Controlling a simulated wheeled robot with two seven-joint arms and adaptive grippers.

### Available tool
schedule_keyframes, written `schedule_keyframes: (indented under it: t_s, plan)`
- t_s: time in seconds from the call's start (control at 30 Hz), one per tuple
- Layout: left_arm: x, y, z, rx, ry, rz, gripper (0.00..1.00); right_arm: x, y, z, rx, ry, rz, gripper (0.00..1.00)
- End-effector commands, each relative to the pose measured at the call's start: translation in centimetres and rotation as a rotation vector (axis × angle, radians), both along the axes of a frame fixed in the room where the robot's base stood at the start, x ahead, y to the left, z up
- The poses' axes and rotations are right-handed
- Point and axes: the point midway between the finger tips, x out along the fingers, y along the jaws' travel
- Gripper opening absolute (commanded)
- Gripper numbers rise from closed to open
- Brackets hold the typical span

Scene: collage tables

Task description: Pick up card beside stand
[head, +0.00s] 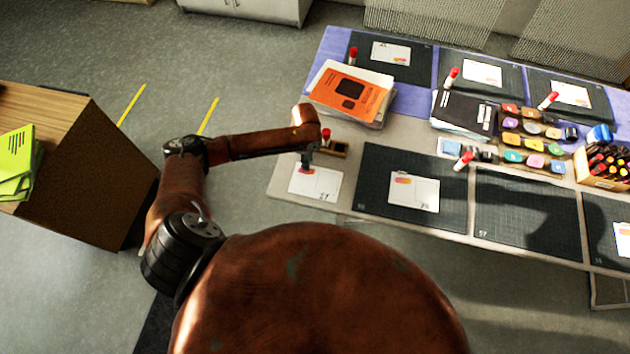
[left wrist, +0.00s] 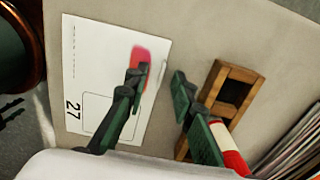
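A white card marked 27 (head: 318,184) lies flat at the left end of the table. It also shows in the left wrist view (left wrist: 85,60), with a drawn rectangle. A small wooden stand (left wrist: 232,92) lies to its right, and shows in the head view (head: 335,149). My left gripper (head: 307,162) is over the card's upper edge, close to the stand. In the left wrist view its two fingers (left wrist: 160,72) are apart, with bare tabletop and card edge between them.
A red-and-white glue stick (left wrist: 232,155) is by the stand and the right finger. An orange book (head: 350,92) lies on a paper stack behind. Dark mats (head: 440,160) with cards cover the table to the right. A wooden cabinet (head: 95,170) stands left, across open floor.

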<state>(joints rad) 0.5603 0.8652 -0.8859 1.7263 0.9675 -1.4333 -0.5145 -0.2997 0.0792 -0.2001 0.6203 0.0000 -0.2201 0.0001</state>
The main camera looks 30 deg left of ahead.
Motion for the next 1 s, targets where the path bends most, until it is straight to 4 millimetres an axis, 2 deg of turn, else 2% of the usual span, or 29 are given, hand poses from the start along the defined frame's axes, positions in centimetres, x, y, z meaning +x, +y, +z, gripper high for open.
schedule_keyframes:
  t_s: [0.23, 0.6, 1.0]
  plan:
    - [0.02, -0.01, -0.22, 0.0, -0.001, -0.001, 0.23, -0.02, 0.01, 0.0, 0.0, 0.0, 0.0, 0.4]
    - [0.04, 0.0, -0.18, 0.0, -0.001, -0.001, 0.0, -0.04, 0.0, 0.0, 0.0, 0.001, 0.0, 0.4]
    - [0.04, 0.01, -0.15, 0.0, -0.001, 0.0, 0.0, -0.06, -0.01, 0.0, 0.0, 0.001, 0.0, 0.4]
